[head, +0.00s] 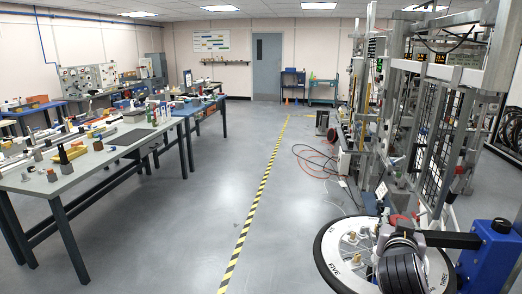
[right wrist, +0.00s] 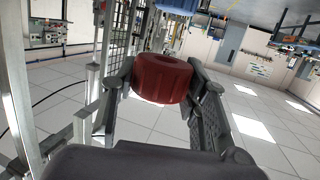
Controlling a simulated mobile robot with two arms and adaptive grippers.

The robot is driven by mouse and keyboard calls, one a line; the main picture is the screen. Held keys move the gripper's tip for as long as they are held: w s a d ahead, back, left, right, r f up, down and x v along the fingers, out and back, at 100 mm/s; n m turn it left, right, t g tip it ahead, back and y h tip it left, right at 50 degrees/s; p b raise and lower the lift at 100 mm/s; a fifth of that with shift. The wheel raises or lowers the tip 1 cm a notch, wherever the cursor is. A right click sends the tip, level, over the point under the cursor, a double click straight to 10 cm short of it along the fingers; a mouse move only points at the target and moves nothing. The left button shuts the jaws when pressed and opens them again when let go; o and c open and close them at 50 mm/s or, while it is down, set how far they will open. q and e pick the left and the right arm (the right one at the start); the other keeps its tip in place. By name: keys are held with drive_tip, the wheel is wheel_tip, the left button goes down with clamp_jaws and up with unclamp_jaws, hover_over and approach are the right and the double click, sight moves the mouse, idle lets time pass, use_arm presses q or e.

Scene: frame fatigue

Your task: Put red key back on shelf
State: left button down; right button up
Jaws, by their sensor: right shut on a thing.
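A dark red, ribbed, round piece (right wrist: 160,78), which I take to be the red key, sits between the two fingers of my right gripper (right wrist: 163,88) in the right wrist view. The fingers press on it from both sides and hold it in the air. In the head view a bit of red (head: 399,220) shows just beyond my right wrist, low at the right; the fingers there are mostly hidden. A narrow wall shelf (head: 227,63) with small items hangs under a whiteboard on the back wall. I cannot tell if it is the task's shelf. My left gripper is out of view.
A tall metal frame (head: 440,130) with mesh stands close at the right. Cluttered workbenches (head: 95,165) line the left.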

drive_tip(key=s+a+f+n+t+y, duration=0.1)
drive_tip(key=s+a+f+n+y, duration=0.2)
drive_tip(key=s+a, duration=0.4)
drive_tip(key=s+a+f+n+t+y, duration=0.1)
drive_tip(key=s+a+f+n+y, duration=0.2)
drive_tip(key=s+a+f, duration=0.4)
drive_tip(key=shift+s+a+f+y+b, duration=0.15)
drive_tip(key=shift+a+f+y+b, duration=0.3)
drive_tip(key=shift+a+y, duration=0.5)
